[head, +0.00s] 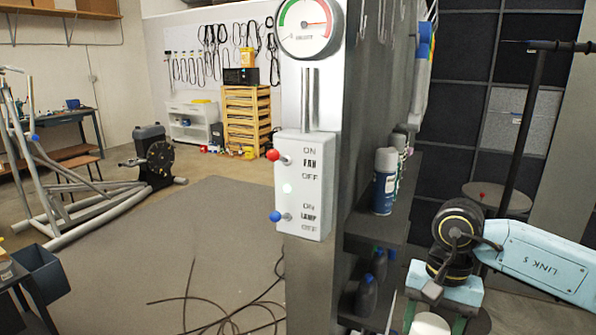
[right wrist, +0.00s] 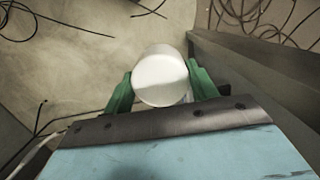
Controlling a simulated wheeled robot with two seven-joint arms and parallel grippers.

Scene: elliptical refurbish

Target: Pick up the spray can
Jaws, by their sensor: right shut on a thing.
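My right gripper (right wrist: 161,92) has its two green fingers closed on either side of a can with a round white top (right wrist: 160,78), apparently a spray can. I see it nearly end-on, so its label and most of its side are hidden. In the head view, its white top (head: 429,324) shows at the bottom edge below my right wrist, partly cut off. Another spray can (head: 384,183), blue with a pale cap, stands upright on the upper shelf, left of my right arm and apart from it. My left gripper is not in view.
The dark shelf unit (head: 370,228) stands beside my right arm, with dark bottles (head: 366,294) on its lower shelf. A grey post carries a switch box (head: 304,186) and gauge. Black cables (head: 215,312) lie on the floor. A round stool (head: 497,196) stands behind my arm.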

